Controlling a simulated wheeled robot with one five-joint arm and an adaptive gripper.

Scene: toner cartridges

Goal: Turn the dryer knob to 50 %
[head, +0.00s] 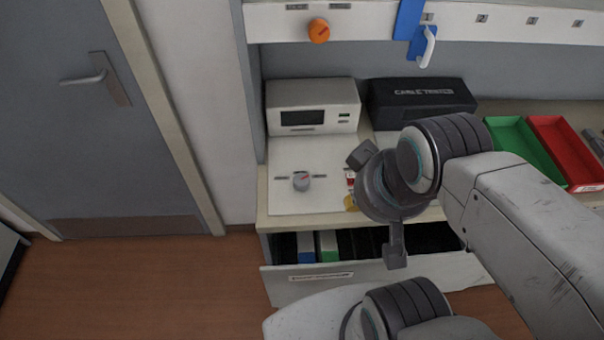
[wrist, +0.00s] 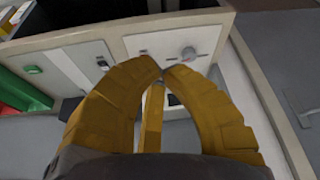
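A round grey knob (head: 301,180) with a red pointer mark sits on the white panel on the counter, with small dark labels on either side that I cannot read. An orange knob (head: 319,31) sits on the pale upper rail, also between small labels. I cannot tell from the labels which one is the dryer knob. My gripper (head: 351,202) is right of the grey knob and apart from it; its body hides most of its fingers. In the wrist view, the yellow fingertips (wrist: 162,72) meet with nothing between them, and the grey knob (wrist: 188,53) shows just beyond them.
A white device (head: 312,106) with a dark display stands behind the panel, beside a black box (head: 421,100). Green (head: 524,148) and red (head: 568,150) trays lie to the right. An open drawer (head: 325,283) juts out below the counter. A blue strip and white handle (head: 427,46) hang above.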

